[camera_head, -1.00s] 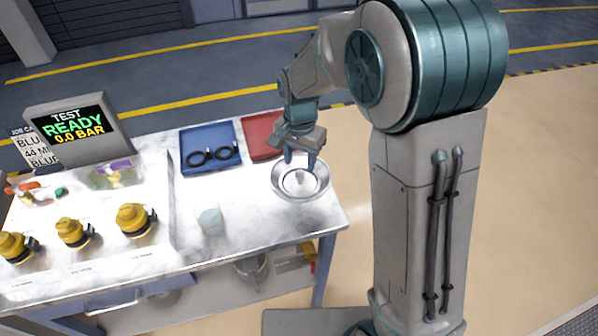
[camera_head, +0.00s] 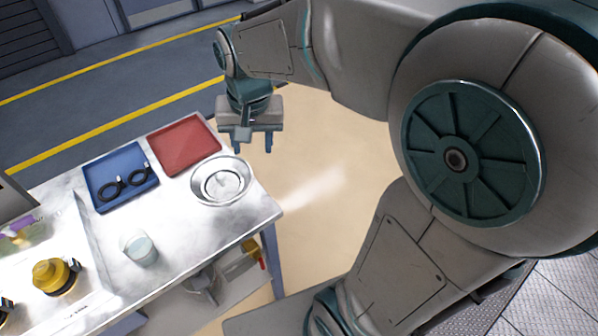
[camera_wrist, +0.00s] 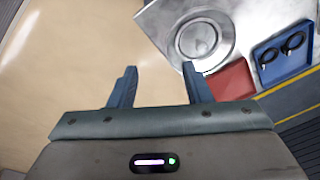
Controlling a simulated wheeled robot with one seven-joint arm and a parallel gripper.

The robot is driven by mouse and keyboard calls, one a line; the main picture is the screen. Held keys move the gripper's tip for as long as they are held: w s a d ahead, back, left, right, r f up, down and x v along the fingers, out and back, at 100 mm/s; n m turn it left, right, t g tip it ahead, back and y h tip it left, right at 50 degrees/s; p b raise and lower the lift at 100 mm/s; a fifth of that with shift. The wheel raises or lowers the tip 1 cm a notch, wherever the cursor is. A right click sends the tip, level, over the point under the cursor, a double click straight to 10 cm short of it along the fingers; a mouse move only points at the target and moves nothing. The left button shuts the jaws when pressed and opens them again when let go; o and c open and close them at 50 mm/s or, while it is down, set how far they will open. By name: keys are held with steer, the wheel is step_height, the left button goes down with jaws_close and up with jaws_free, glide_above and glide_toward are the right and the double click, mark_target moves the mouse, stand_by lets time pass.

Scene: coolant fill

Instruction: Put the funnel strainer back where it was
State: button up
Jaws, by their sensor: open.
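A round metal dish (camera_head: 198,187) stands at the right end of the bench, with a pale disc (camera_head: 222,183) lying inside it. The disc looks like the funnel strainer, but I cannot tell for sure. The dish (camera_wrist: 226,25) and disc (camera_wrist: 197,39) also show at the top of the wrist view. My gripper (camera_head: 254,145) is open and empty, above and beyond the dish, off the bench's edge in the picture. In the wrist view its two fingers (camera_wrist: 158,85) are apart with only floor between them.
A red tray (camera_head: 184,146) lies behind the dish, and a blue tray (camera_head: 108,173) with black rings (camera_head: 137,178) lies left of it. A clear cup (camera_head: 139,248) and a yellow-capped fitting (camera_head: 50,277) stand nearer. A grey funnel-like vessel (camera_head: 203,284) is on the lower shelf.

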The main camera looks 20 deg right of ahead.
steer(key=s+d+n+t, duration=0.1)
steer(key=s+d+n, duration=0.2)
steer(key=s, duration=0.8)
steer(key=d, duration=0.2)
steer(key=shift+d+f+t, duration=0.15)
steer(key=shift+d+t, duration=0.2)
steer(key=shift+t, duration=0.05)
steer(key=shift+a, duration=0.15)
